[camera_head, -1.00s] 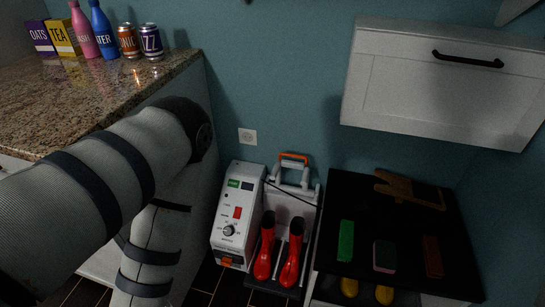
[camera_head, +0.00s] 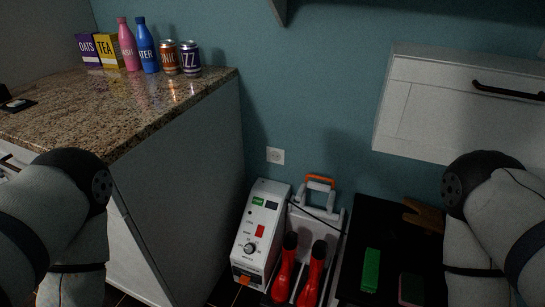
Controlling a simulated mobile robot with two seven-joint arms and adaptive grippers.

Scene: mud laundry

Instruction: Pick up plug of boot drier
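The boot drier is a white box (camera_head: 262,233) with a dial, a red switch and a green label, standing on the floor against the teal wall. Beside it is a white rack with an orange-topped handle (camera_head: 320,182) and two red boots (camera_head: 310,275). A dark cable runs over the rack's top. I cannot make out the plug. A white wall socket (camera_head: 275,155) is above the box. My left arm is at the lower left and my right arm at the lower right. Neither gripper is in view.
A granite counter (camera_head: 120,110) on the left holds bottles, cans and boxes. A black bench top (camera_head: 385,235) at right carries a green brush (camera_head: 371,270) and a wooden item (camera_head: 423,215). A white wall cabinet (camera_head: 440,110) hangs above it.

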